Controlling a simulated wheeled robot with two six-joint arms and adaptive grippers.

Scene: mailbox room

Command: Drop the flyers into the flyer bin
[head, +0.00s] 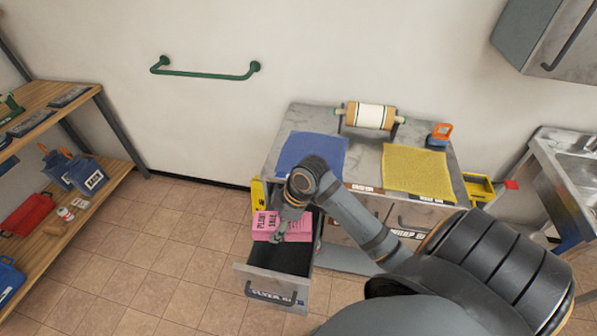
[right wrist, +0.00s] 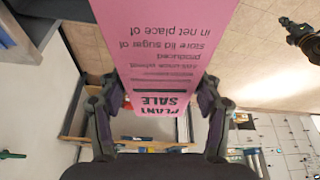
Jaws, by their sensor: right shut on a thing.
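The pink flyers (head: 298,228), printed "PLANT SALE", are over the back part of the pulled-out flyer bin drawer (head: 268,286), whose front carries a partly readable label and a handle. My right gripper (head: 277,239) is at the flyers, above the drawer's dark inside. In the right wrist view the pink flyer (right wrist: 158,45) stands between the two fingers of my right gripper (right wrist: 156,88), which is shut on it. I cannot tell how many sheets it holds or how high they are above the bin floor. My left gripper is not in view.
The grey cabinet top (head: 362,165) bears a blue mat (head: 300,150), a yellow mat (head: 416,170), a paper roll (head: 369,116) and an orange-and-blue item (head: 440,132). A wooden shelf (head: 40,165) stands left, a sink (head: 575,148) right. Floor left of the drawer is clear.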

